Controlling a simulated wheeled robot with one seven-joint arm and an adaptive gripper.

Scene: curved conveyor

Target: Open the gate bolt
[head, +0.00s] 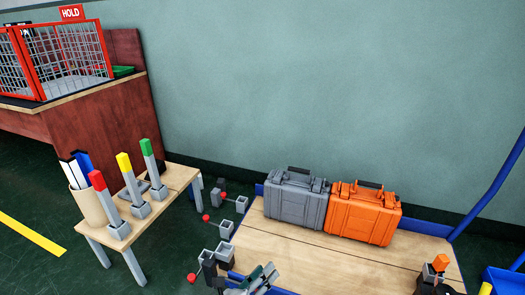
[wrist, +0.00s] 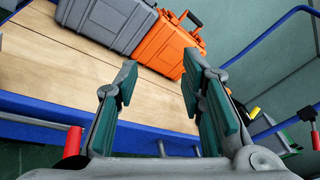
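My gripper (wrist: 160,78) is open and empty in the wrist view, its two green-padded fingers spread apart. In the head view my gripper (head: 264,274) shows at the bottom edge, by the near left corner of a wooden-topped cart (head: 310,265). No part is clearly recognisable as the gate bolt. Grey bracket pieces (head: 226,228) with red knobs (head: 206,218) stand left of the cart, near my gripper; another red knob (head: 192,278) is lower. In the wrist view a red grip (wrist: 72,142) stands at the lower left, beside the cart's blue edge and apart from the fingers.
A grey case (head: 296,198) and an orange case (head: 363,212) stand on the cart, which has a blue handrail (head: 490,192). A small table (head: 175,178) bears red, yellow and green-topped posts. A red mesh enclosure (head: 70,58) with a HOLD sign stands at the back left.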

